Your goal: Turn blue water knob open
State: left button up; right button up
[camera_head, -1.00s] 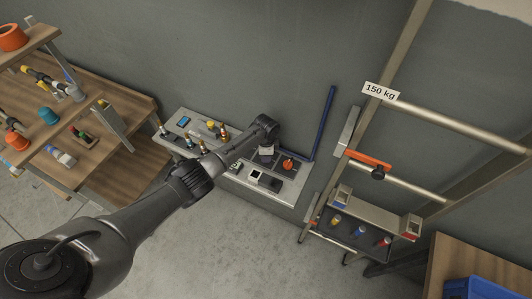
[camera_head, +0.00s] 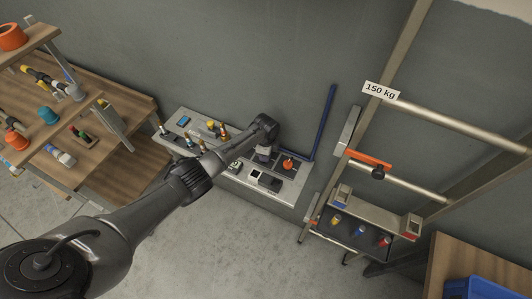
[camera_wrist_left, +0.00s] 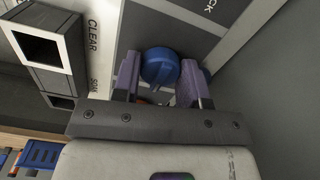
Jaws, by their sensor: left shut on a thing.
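The blue knob (camera_wrist_left: 160,64) shows in the left wrist view, round with a darker face, on a grey panel. My left gripper (camera_wrist_left: 160,78) has its two purple fingers on either side of the knob, shut on it. In the head view my left gripper (camera_head: 266,155) reaches down to the panel (camera_head: 225,178) by the wall, and the blue knob is hidden behind my arm there. A little red shows below the knob between the fingers. My right gripper is in neither view.
An orange-red knob (camera_head: 288,163) stands just right of my left gripper. Several small bottles and a black-and-white box (camera_head: 265,180) sit on the panel. A dark blue bar (camera_head: 325,125) stands against the wall. A ladder-like frame (camera_head: 395,60) is on the right.

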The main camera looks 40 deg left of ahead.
pick_arm(q)
jog(key=o, duration=0.9)
notch_tip(320, 180, up, 14)
jog(key=shift+f+p, duration=0.1)
jog(key=shift+p, duration=0.5)
jog(key=shift+d+f, duration=0.1)
